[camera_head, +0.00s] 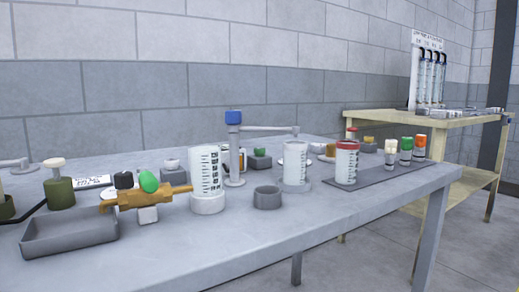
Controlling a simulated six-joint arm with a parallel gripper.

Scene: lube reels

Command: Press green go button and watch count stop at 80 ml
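No green button is clearly marked as go. A green rounded piece (148,181) sits on an orange-brown device (152,196) with a black knob (123,180), at the left of the table. A small dark box with a green top (260,157) stands further back, near the middle. A white card or panel with dark marks (92,182) lies behind the orange-brown device; its text is too small to read. No 80 ml count is readable. A clear graduated cylinder (207,181) stands right of the device. My gripper is not in view.
The grey table (330,215) also holds an empty grey tray (70,236), a blue-topped post with an arm (234,150), a grey cup (267,197), two more graduated containers (297,165) (346,163) and small bottles (406,150). A second table (455,120) stands at the right. The front edge is clear.

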